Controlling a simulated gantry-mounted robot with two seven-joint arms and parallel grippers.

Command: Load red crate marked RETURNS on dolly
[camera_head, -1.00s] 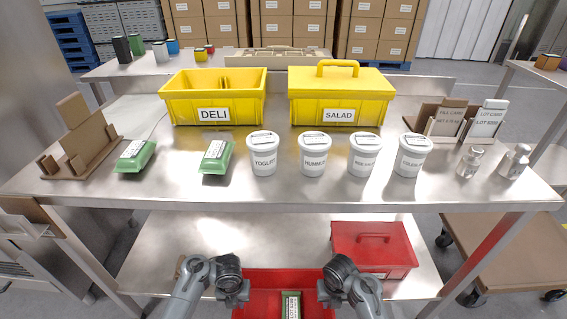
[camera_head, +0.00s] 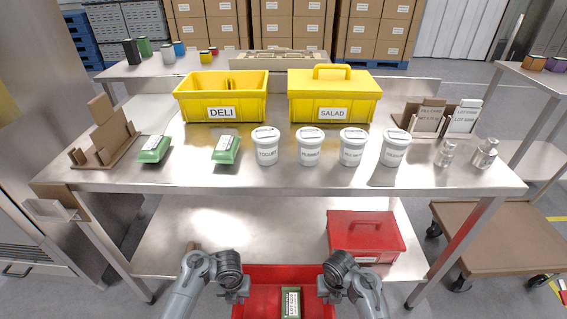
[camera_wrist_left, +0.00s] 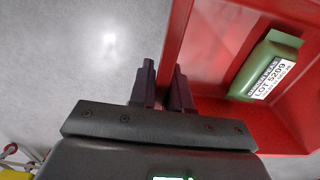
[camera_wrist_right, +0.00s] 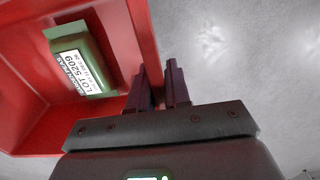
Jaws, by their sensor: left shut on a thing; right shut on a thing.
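An open red crate (camera_head: 262,307) is held low in front of me, between my two arms. My left gripper (camera_head: 238,293) is shut on its left wall; the left wrist view shows the fingers (camera_wrist_left: 163,88) around the red rim. My right gripper (camera_head: 326,290) is shut on its right wall; the right wrist view shows the fingers (camera_wrist_right: 160,84) around that rim. A green pack (camera_head: 291,303) with a white LOT 5209 label lies inside. The crate's front marking is not visible. A brown flat dolly (camera_head: 500,238) on casters stands on the floor at the right.
A lidded red box (camera_head: 364,238) sits on the lower shelf (camera_head: 210,240). The steel table (camera_head: 290,180) above carries a yellow DELI crate (camera_head: 221,100), a yellow SALAD box (camera_head: 333,100), white tubs and green packs. A table leg (camera_head: 455,255) stands between the crate and the dolly.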

